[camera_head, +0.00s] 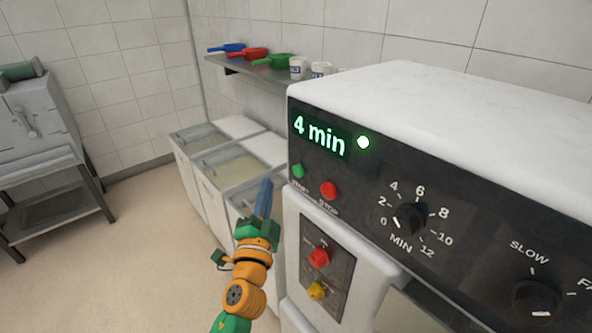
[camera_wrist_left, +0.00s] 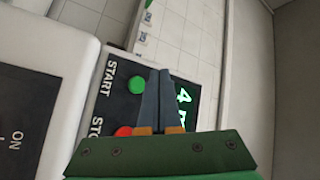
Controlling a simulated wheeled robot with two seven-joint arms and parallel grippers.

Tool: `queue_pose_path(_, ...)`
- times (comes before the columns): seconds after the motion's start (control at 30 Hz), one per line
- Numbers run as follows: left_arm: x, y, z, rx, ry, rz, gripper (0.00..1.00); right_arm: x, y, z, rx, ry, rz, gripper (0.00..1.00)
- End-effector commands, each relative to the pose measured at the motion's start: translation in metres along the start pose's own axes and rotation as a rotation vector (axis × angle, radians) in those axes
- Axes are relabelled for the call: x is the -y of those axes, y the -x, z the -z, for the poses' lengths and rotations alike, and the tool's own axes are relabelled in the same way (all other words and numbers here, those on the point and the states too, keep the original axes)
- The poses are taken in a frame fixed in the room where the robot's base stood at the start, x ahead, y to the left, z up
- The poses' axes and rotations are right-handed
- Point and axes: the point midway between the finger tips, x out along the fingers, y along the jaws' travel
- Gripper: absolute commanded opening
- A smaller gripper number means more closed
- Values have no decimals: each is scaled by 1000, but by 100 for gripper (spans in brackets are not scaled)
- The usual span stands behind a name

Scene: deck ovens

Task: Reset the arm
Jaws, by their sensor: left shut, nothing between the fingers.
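My left arm rises from the bottom of the head view, orange and green. Its gripper (camera_head: 264,198) has long grey-blue fingers, shut and empty, pointing up just left of the machine's control panel (camera_head: 375,175). In the left wrist view the shut fingers (camera_wrist_left: 160,75) lie in front of the panel, between the green START button (camera_wrist_left: 136,85) and the lit display (camera_wrist_left: 184,98). I cannot tell any contact with the panel. The display (camera_head: 320,136) reads "4 min" with a lit green dot beside it. My right gripper is not in view.
The white machine (camera_head: 450,100) fills the right side, with a red button (camera_head: 328,190), a timer dial (camera_head: 408,220) and a lower switch plate. White bins (camera_head: 215,130) stand behind. A shelf holds coloured scoops (camera_head: 250,54) and cups. Open floor (camera_head: 130,260) lies left.

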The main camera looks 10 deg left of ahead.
Motion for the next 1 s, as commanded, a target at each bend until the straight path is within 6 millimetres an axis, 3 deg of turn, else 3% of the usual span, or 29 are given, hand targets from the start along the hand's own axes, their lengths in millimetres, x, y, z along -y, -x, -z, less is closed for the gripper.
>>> queue_pose_path(0.37, -3, 0, -1, 3, 1, -7, 0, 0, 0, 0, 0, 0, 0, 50)
queue_pose_path(0.47, -38, 7, -20, 42, 26, -101, 0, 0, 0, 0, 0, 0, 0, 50)
queue_pose_path(0.57, -114, 36, -63, 147, 95, -305, 0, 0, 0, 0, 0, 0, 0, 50)
queue_pose_path(0.6, -147, 56, -84, 206, 130, -398, 0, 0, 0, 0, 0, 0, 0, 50)
queue_pose_path(0.67, -192, 93, -114, 300, 185, -527, 0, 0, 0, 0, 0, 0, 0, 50)
queue_pose_path(0.7, -218, 122, -134, 369, 221, -606, 0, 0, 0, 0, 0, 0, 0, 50)
queue_pose_path(0.77, -252, 169, -163, 481, 272, -715, 0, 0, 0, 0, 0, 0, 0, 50)
queue_pose_path(0.8, -270, 204, -181, 561, 306, -782, 0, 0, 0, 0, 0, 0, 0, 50)
queue_pose_path(0.87, -292, 260, -206, 689, 355, -871, 0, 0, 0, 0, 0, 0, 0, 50)
queue_pose_path(0.9, -303, 299, -221, 780, 386, -923, 0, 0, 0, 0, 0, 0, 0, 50)
queue_pose_path(1.0, -314, 392, -251, 1003, 450, -1018, 0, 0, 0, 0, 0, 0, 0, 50)
